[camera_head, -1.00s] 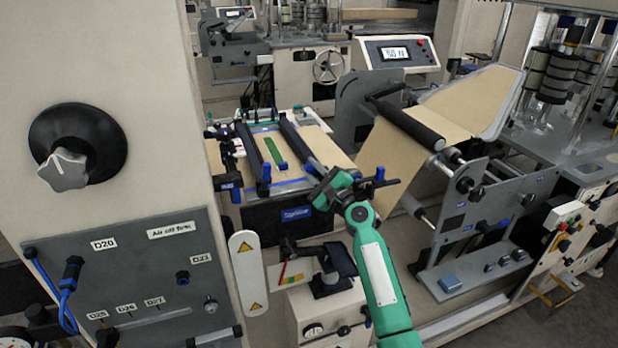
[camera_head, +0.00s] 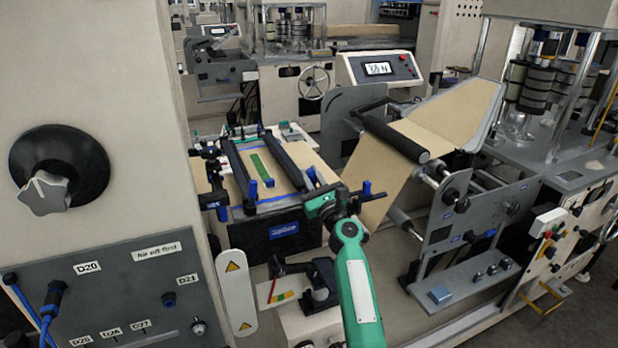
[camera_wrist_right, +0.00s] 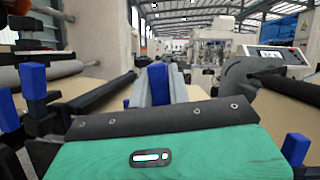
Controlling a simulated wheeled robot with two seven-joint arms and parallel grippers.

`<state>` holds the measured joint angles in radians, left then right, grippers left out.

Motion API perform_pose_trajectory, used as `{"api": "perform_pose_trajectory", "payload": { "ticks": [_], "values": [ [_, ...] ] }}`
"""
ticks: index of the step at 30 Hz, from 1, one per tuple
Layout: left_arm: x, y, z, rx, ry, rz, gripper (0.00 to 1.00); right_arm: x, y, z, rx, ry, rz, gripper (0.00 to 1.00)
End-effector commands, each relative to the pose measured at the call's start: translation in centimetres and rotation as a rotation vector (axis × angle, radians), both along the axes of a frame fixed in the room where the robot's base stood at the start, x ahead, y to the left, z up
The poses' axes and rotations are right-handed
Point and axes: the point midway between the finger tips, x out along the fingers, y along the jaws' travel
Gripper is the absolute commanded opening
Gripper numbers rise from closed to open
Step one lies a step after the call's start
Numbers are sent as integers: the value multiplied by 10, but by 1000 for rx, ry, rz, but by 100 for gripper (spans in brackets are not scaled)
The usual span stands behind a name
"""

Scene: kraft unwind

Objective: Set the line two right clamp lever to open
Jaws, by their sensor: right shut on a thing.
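The splice table (camera_head: 215,217) is in the middle of the head view, with two long black clamp bars on it. The right clamp bar (camera_head: 287,160) runs toward my right gripper and has a blue lever end (camera_head: 311,176) at its near end. My right gripper (camera_head: 320,201), green and dark, is at this near end and shut on the lever; its fingertips are partly hidden. In the right wrist view, a blue upright piece (camera_wrist_right: 158,84) stands just beyond the green gripper housing. No line number is readable. My left gripper is out of view.
A blue-tipped post (camera_head: 367,190) stands close to the right of the gripper. The kraft web (camera_head: 375,175) and black roller (camera_head: 393,135) are further right. A grey panel with a knob (camera_head: 45,192) above it fills the left. A small dark stand (camera_head: 320,285) is below.

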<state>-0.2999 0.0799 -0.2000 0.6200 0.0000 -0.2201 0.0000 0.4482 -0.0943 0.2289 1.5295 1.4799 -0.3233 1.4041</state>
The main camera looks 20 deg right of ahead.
Motion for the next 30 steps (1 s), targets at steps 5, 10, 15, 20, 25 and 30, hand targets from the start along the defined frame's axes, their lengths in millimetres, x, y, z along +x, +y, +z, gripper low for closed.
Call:
{"api": "perform_pose_trajectory", "payload": {
  "ticks": [5, 10, 15, 20, 25, 30],
  "values": [
    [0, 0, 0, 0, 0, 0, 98, 0, -1, -2, 21, 4, 2, 0],
    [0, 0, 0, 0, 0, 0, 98, 0, -1, -2, 24, 4, 1, 0],
    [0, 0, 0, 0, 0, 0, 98, 0, -1, -2, 24, 4, 1, 0],
    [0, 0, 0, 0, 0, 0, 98, 0, -1, -2, 22, 3, 0, 40],
    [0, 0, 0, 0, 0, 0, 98, 0, -1, -1, 20, 2, 1, 40],
    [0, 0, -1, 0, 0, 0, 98, -5, -2, -4, 19, 3, 0, 40]
  ]
}}
